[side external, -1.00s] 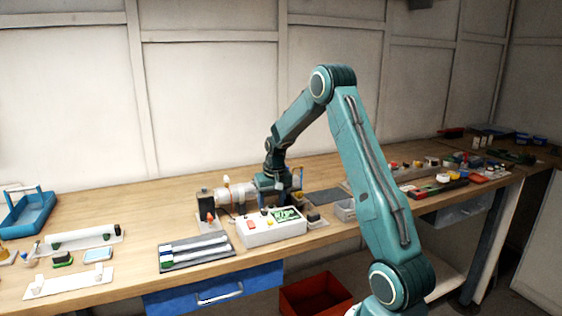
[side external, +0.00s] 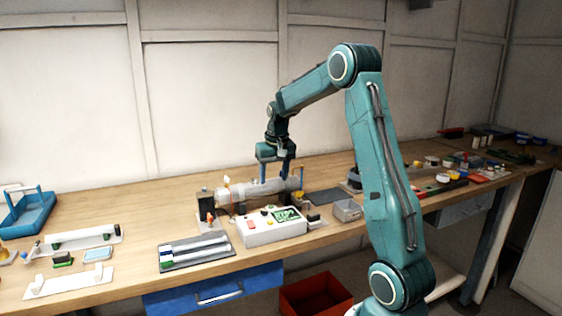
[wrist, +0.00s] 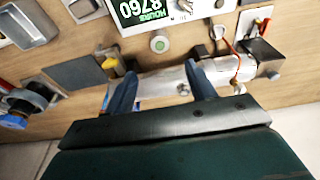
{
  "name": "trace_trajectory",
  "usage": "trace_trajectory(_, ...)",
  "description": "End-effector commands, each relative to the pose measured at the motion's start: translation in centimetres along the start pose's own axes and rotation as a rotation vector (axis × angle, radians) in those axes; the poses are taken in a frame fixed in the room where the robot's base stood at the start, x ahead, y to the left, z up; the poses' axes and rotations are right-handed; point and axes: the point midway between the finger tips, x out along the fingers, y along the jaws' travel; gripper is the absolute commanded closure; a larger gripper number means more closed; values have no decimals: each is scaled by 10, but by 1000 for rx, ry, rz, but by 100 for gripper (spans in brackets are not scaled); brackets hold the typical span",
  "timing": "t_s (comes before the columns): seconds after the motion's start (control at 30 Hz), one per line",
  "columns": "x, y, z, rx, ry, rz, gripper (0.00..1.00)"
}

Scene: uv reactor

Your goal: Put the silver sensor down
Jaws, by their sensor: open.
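The reactor is a silver cylinder (side external: 240,193) lying on the bench behind the white control box; it also shows in the wrist view (wrist: 226,72). A small round silver fitting (wrist: 184,89), possibly the silver sensor, sits at the cylinder between my fingers in the wrist view. I cannot tell whether it is seated. My gripper (side external: 275,181) points down above the cylinder, fingers apart. In the wrist view my gripper (wrist: 160,70) is open, one blue finger on each side, with nothing clasped. The sensor cannot be made out in the side view.
The white control box (side external: 270,228) with a green display stands in front of the cylinder. A grey tray with white tubes (side external: 197,252) lies left of it. A small metal bin (side external: 348,210) and dark mat (side external: 325,196) are to the right. Wires (wrist: 238,62) rise near the cylinder's end.

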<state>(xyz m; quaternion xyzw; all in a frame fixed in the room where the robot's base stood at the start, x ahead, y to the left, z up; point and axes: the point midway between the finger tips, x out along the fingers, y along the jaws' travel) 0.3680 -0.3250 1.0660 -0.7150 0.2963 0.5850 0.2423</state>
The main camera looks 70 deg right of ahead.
Motion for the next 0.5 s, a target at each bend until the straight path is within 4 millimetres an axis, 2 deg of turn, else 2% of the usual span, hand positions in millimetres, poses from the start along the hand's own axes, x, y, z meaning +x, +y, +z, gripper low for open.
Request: trace_trajectory(0.5,-4,-4,2,-9,4,-2,45)
